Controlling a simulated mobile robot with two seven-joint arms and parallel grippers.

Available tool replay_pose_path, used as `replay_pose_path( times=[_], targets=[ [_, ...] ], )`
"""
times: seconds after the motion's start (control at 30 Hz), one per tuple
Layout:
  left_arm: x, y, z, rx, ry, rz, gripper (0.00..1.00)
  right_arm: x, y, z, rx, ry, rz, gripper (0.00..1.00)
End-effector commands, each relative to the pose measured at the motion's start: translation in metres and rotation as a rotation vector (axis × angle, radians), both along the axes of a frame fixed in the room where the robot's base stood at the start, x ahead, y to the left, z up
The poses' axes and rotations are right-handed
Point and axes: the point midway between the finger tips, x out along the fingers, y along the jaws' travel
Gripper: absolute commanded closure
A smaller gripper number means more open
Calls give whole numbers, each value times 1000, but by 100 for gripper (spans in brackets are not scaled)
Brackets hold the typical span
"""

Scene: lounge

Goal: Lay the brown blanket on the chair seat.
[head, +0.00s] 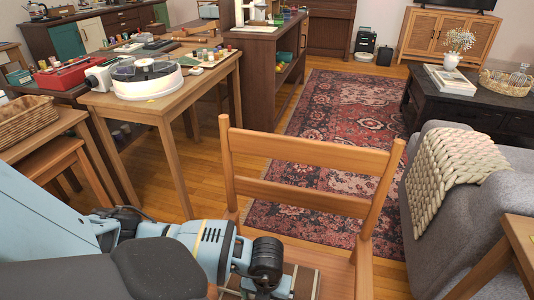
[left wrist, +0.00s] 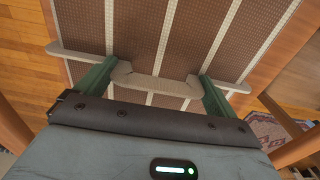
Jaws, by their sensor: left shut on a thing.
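The wooden chair (head: 300,152) stands in front of me, its slatted backrest facing up in the head view. The brown blanket (left wrist: 185,35), with cream stripes, spreads flat across the top of the left wrist view. It lies over the chair seat (left wrist: 283,45), whose wood shows along its right side; whether it rests fully on the seat I cannot tell. A small part of the blanket (head: 304,282) shows at the bottom of the head view. My right gripper is not in view.
A grey sofa (head: 465,195) with a knitted throw stands close to the right. A wooden table (head: 165,98) with a record player stands at the left. A wooden corner (head: 515,235) juts in at lower right. The patterned rug (head: 330,105) beyond the chair is open floor.

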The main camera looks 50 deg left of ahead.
Motion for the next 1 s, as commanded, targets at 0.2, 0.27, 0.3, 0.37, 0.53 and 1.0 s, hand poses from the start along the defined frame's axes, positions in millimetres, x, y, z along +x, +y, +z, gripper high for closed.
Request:
replay_pose_path(
  times=[0.2, 0.27, 0.3, 0.37, 0.53, 1.0],
  targets=[
    [0, 0, -3, 1, 1, 1, 0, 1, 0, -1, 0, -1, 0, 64],
    [0, 0, -3, 1, 1, 1, 0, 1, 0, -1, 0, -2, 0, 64],
    [0, 0, -3, 0, 0, 1, 0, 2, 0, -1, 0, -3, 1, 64],
    [0, 0, -3, 0, 0, 1, 0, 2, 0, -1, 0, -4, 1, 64],
    [1, 0, 4, 0, -1, 0, 0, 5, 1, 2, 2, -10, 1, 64],
    [1, 1, 89, 0, -4, 0, 0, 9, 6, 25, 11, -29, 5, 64]
  ],
)
